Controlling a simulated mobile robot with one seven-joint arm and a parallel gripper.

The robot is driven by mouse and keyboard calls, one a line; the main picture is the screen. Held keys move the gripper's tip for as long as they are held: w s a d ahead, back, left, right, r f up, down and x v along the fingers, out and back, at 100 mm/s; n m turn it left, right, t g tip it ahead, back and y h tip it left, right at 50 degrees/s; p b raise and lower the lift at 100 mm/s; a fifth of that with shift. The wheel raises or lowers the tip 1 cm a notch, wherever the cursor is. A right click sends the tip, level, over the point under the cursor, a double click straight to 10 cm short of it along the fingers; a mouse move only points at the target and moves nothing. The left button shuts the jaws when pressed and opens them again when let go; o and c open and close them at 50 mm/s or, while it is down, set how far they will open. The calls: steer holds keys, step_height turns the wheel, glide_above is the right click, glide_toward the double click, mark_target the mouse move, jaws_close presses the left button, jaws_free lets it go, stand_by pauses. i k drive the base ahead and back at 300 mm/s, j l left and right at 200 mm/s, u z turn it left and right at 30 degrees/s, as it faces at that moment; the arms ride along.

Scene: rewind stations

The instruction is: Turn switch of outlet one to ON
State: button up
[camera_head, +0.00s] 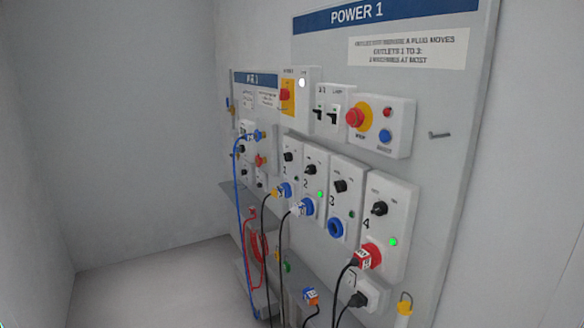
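The POWER 1 panel (452,165) stands at an angle on the right, with a row of numbered outlets. Outlet one (291,172) is the leftmost of the row, marked 1. Its switch (288,156) is a small black rotary knob near the top; its exact position is too small to read. The small lamp (295,179) beside it looks dark. A blue plug (284,190) with a cable sits at the bottom of outlet one. My gripper is not in view.
Outlet two (309,169) and outlet four (379,208) have lit green lamps. Outlet three (341,186) has a dark lamp and an empty blue socket. A red stop button (355,117) and breakers (332,115) sit above. Cables hang below. The floor at left (150,280) is clear.

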mark_target(287, 157)
steer(key=i+j+z, duration=0.1)
steer(key=i+j, duration=0.15)
steer(key=i+j+z, duration=0.15)
steer(key=j, duration=0.2)
steer(key=i+j+z, duration=0.1)
steer(key=i+j, duration=0.15)
steer(key=i+j+z, duration=0.1)
steer(key=j, duration=0.35)
steer(key=i+j+z, duration=0.1)
steer(key=i+j, duration=0.2)
steer(key=i+j+z, duration=0.15)
steer(key=j, duration=0.3)
steer(key=i+j+z, duration=0.1)
steer(key=j, duration=0.3)
